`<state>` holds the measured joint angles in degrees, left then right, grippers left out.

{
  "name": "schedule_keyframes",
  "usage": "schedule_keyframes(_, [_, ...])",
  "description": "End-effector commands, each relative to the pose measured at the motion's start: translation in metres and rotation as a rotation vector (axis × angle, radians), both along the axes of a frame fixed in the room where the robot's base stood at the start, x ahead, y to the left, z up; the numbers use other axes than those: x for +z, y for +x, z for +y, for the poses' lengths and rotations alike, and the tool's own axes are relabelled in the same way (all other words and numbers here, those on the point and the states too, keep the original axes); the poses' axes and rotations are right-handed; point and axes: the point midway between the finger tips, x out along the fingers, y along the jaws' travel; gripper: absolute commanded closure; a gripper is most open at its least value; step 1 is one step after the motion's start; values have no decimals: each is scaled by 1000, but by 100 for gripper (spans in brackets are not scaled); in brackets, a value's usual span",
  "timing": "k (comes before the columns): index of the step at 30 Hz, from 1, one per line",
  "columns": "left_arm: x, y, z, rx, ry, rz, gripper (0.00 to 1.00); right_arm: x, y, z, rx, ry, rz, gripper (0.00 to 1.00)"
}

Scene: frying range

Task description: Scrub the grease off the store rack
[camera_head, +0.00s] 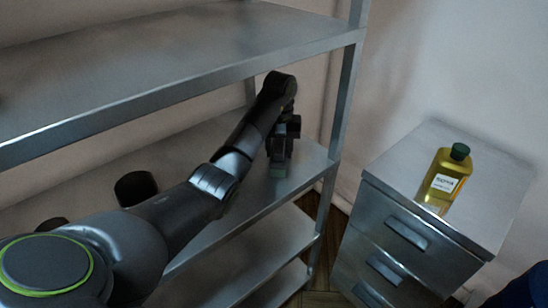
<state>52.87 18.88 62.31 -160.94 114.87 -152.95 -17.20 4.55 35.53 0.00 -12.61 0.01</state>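The metal store rack (200,72) fills the left and middle of the head view, with several grey shelves. My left arm reaches in over a middle shelf (305,160). My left gripper (280,160) points down at the right end of this shelf, below the upper shelf's level. A small grey-green block (278,171), which looks like a sponge, is between its fingertips at the shelf surface. The fingers seem closed on it. Grease cannot be made out clearly; the upper shelf has faint darker patches. My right gripper is not in view.
A metal drawer cabinet (400,160) stands right of the rack, with a bottle of yellow liquid with a green cap (444,182) on top. A rack post (345,95) stands close right of my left gripper. The upper shelf overhangs my arm's reach.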

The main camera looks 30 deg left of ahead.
Motion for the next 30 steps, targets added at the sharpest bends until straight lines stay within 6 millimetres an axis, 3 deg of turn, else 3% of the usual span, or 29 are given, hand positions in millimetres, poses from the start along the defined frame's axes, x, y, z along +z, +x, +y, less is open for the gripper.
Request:
schedule_keyframes(1, [-5,4,-2,-1,-1,1,86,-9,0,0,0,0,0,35])
schedule_keyframes(9, [-3,12,-6,0,0,1,86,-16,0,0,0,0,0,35])
schedule_keyframes(18, [-4,35,-15,0,-2,1,86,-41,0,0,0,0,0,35])
schedule_keyframes(26, [-2,43,-19,0,-1,2,86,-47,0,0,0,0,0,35])
schedule_keyframes(30, [-3,54,-23,0,-1,2,86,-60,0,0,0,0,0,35])
